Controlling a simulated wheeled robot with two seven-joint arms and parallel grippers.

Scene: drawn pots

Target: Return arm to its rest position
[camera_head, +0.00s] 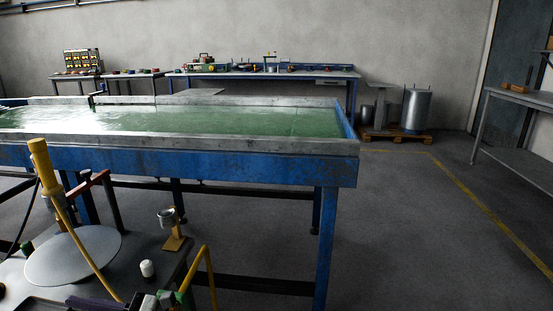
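Neither my left nor my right gripper shows in the head view, and no arm of mine can be made out for sure. At the lower left is a low work surface with a flat grey round disc (72,256) on it. A thick yellow upright cylinder (41,165) with a yellow hose stands at the disc. A small metal cup (167,219) sits on a yellow stand (173,243) to the right. A small white cylinder (147,268) stands near the disc.
A long blue table (260,170) with a wet green top and raised grey rim spans the middle. A workbench (340,74) stands along the back wall. A metal drum (416,110) stands on a pallet (397,136). Open floor (430,240) lies to the right, before a grey shelf (520,97).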

